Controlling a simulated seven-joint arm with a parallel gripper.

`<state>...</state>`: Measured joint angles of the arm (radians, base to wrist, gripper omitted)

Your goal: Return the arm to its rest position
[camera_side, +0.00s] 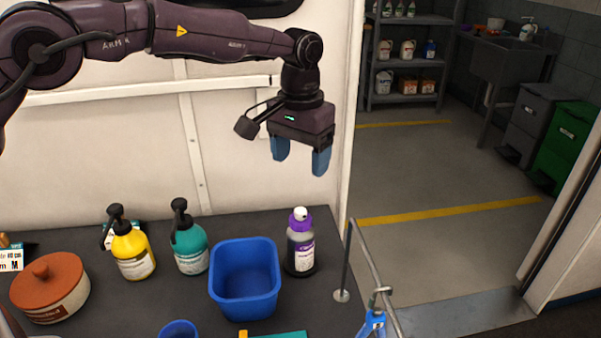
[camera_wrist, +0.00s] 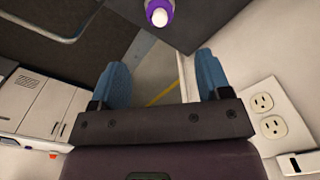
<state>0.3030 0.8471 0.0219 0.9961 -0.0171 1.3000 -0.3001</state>
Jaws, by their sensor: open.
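My gripper (camera_side: 301,158) is open and empty, with its two blue fingers apart. It hangs in the air well above the dark table, near the right end of the white wall. In the wrist view, my gripper (camera_wrist: 163,84) shows both blue fingertips with nothing between them. My arm reaches in from the upper left, its forearm roughly level. A bottle with a purple cap (camera_side: 300,243) stands upright on the table below my gripper; its cap also shows at the top of the wrist view (camera_wrist: 159,12).
On the dark table (camera_side: 335,320) stand a blue bin (camera_side: 246,280), a yellow pump bottle (camera_side: 132,252), a teal pump bottle (camera_side: 188,244) and a lidded terracotta pot (camera_side: 50,290). A metal rail (camera_side: 370,262) edges the table's right side. The air around my gripper is clear.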

